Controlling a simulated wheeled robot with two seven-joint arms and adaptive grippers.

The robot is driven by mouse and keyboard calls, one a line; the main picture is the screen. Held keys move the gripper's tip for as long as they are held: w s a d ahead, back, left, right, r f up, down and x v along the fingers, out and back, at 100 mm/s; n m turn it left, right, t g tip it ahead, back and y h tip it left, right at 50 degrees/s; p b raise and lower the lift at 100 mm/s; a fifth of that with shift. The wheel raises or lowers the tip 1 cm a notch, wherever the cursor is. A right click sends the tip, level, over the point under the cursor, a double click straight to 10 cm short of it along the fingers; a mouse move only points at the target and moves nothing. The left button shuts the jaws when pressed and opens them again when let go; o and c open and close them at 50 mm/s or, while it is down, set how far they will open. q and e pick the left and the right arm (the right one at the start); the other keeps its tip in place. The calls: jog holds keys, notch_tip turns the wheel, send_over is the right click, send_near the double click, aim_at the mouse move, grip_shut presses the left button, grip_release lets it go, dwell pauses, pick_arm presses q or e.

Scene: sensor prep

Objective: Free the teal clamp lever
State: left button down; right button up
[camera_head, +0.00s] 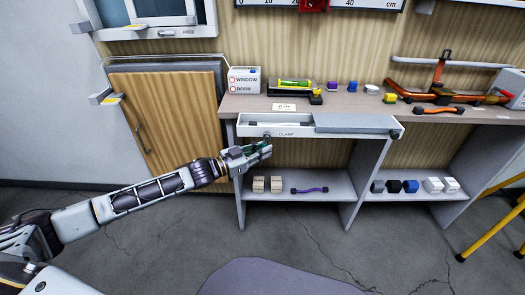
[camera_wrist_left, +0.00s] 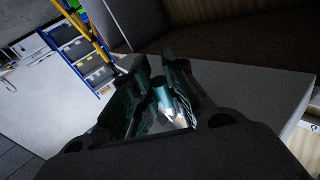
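My left gripper (camera_head: 264,151) is just below the front of a grey tray-like unit labelled CLAMP (camera_head: 318,131). In the left wrist view its two dark fingers (camera_wrist_left: 160,85) stand apart. A teal part with a pale, shiny end, which looks like the clamp lever (camera_wrist_left: 160,92), lies between them. I see a gap beside it, and whether either finger touches it is unclear. In the head view the lever is mostly hidden by the fingers, with only a little green-teal showing. My right gripper is not in view.
The workbench (camera_head: 352,102) holds a white WINDOW/DOOR box (camera_head: 244,80), a green-yellow level (camera_head: 295,84) and orange tools (camera_head: 440,96). The lower shelf holds beige blocks (camera_head: 267,184), a purple handle (camera_head: 309,190) and several small blocks. A yellow stand (camera_head: 490,220) is at right.

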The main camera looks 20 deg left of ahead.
pick_arm(q)
jog(key=shift+d, duration=0.1)
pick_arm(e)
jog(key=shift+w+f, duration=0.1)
pick_arm(q)
jog(key=shift+d+f, duration=0.1)
jog(key=shift+d+n+t+h+b, duration=0.15)
jog(key=shift+n+t+h+b, duration=0.15)
jog(key=shift+t+b, duration=0.1)
jog(key=shift+w+d, duration=0.1)
jog(key=shift+d, duration=0.05)
jog(key=shift+d+n+t+h+b, duration=0.2)
jog(key=shift+n+t+h+b, duration=0.15)
jog(key=shift+n+t, duration=0.2)
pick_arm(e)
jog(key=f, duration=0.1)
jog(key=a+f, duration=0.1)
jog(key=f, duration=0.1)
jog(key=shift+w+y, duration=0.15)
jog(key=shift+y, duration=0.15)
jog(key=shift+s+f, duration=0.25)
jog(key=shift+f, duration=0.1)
